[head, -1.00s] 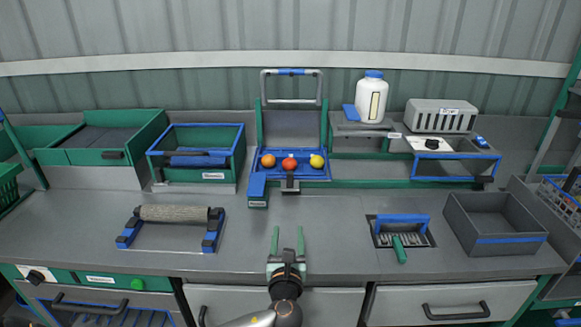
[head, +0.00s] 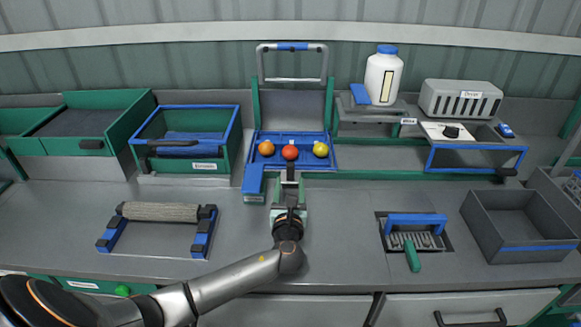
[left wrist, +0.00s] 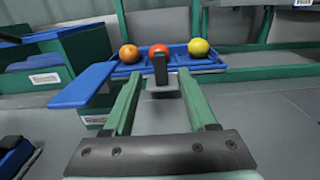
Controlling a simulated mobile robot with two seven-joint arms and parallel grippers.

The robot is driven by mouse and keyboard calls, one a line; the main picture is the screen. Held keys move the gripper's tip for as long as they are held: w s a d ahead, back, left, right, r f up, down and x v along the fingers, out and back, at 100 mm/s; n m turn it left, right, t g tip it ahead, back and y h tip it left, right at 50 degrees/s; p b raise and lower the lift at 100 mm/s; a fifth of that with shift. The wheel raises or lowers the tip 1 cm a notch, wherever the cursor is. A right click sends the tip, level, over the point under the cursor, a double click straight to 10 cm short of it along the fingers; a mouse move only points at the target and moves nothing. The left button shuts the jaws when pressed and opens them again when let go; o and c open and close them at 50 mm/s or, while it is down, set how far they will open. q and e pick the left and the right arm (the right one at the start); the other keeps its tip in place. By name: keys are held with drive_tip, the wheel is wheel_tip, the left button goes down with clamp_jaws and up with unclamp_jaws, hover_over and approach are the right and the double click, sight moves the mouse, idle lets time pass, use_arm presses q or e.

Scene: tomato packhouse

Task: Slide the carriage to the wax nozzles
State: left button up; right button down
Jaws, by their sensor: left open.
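The carriage, a blue tray (head: 322,165), sits on the green rail below the upright frame and carries an orange, a red and a yellow tomato in a row. A dark upright handle (left wrist: 160,68) stands at its front middle. My left gripper (head: 289,187) is open in front of the tray, its green fingers on either side of the handle in the left wrist view; whether they touch it I cannot tell. To the right, a white bottle with a blue cap (head: 383,75) stands on a grey station (head: 365,112) with a small label. No separate nozzles can be made out. My right gripper is not in view.
The green rail (head: 385,174) runs right past the bottle station to a grey dryer (head: 461,99) and a blue-framed opening (head: 476,159). A blue block (head: 253,180) stands just left of the gripper. A brush roller (head: 160,212) and grey bin (head: 520,225) lie on the bench.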

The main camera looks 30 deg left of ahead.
sight(290, 170)
use_arm(q)
drive_tip(key=x, duration=0.7)
drive_tip(key=shift+w+a+b, duration=0.15)
drive_tip(key=shift+w+b, duration=0.15)
drive_tip(key=shift+w, duration=0.1)
clamp_jaws()
idle(1.0)
